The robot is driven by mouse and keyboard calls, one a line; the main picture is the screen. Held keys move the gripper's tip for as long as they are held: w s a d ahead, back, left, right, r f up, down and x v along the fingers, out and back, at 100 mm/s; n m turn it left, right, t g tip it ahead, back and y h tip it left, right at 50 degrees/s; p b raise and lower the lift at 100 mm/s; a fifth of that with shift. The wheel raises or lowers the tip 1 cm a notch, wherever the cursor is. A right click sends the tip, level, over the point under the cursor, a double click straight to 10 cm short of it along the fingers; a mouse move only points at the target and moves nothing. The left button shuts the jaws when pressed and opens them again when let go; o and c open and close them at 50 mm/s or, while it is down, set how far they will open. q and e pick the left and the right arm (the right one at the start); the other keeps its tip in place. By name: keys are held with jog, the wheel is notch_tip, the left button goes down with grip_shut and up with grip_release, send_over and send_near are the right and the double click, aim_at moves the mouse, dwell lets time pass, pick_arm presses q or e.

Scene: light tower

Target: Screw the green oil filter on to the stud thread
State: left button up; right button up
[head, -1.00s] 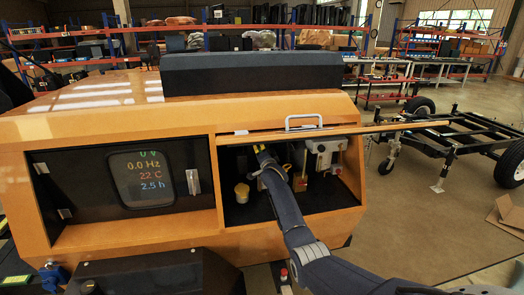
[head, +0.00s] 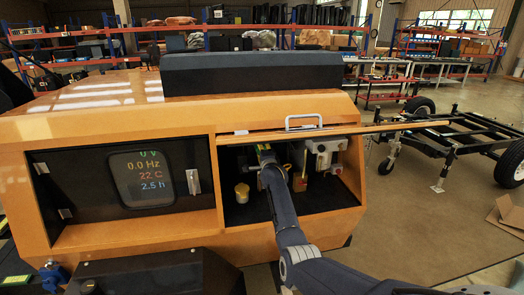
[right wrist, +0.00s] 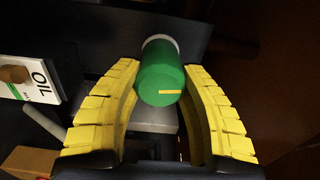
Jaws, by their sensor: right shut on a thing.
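The green oil filter (right wrist: 160,78) is in the right wrist view, its rounded end with a yellow mark towards the camera. Its pale far rim is at the dark wall behind. My right gripper (right wrist: 160,72), with curved yellow fingers, is shut on the filter from both sides. The stud thread is hidden behind the filter, so I cannot tell whether the threads are engaged. My left gripper is not in view.
A box marked OIL (right wrist: 30,77) is at the left of the wrist view. The raised orange cover (head: 375,130) and compartment edges limit room around the arm. A display panel (head: 140,178) is left.

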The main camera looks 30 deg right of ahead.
jog(key=m, duration=0.4)
jog(key=shift+r, duration=0.1)
jog(key=shift+m, duration=0.4)
jog(key=m, duration=0.3)
jog(key=shift+w, duration=0.1)
jog(key=shift+m, duration=1)
